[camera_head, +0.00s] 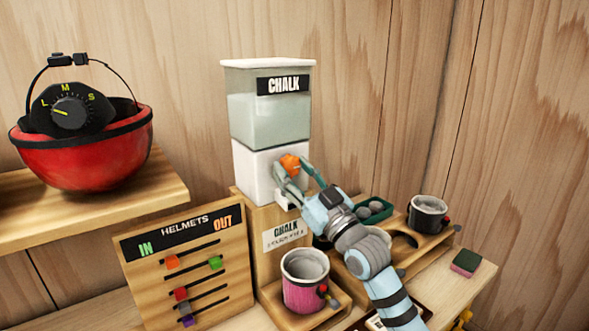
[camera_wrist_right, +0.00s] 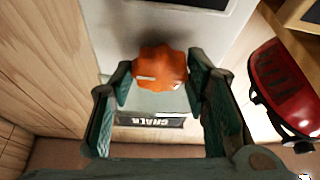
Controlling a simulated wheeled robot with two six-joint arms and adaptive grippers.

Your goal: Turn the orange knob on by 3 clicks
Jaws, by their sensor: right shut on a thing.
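The orange knob (camera_head: 290,163) sits on the front of the white lower part of the chalk dispenser (camera_head: 262,172). My right gripper (camera_head: 284,170) reaches up to it from the lower right. In the right wrist view the orange knob (camera_wrist_right: 160,68) is between the two fingertips of my right gripper (camera_wrist_right: 160,85), which are shut on its sides. A pale mark shows on the knob's face. My left gripper is in neither view.
A pink cup (camera_head: 304,290) stands below the dispenser, and a dark cup (camera_head: 427,212) stands at right. A red helmet (camera_head: 85,165) sits on the left shelf. The helmets board (camera_head: 140,275) stands at lower left.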

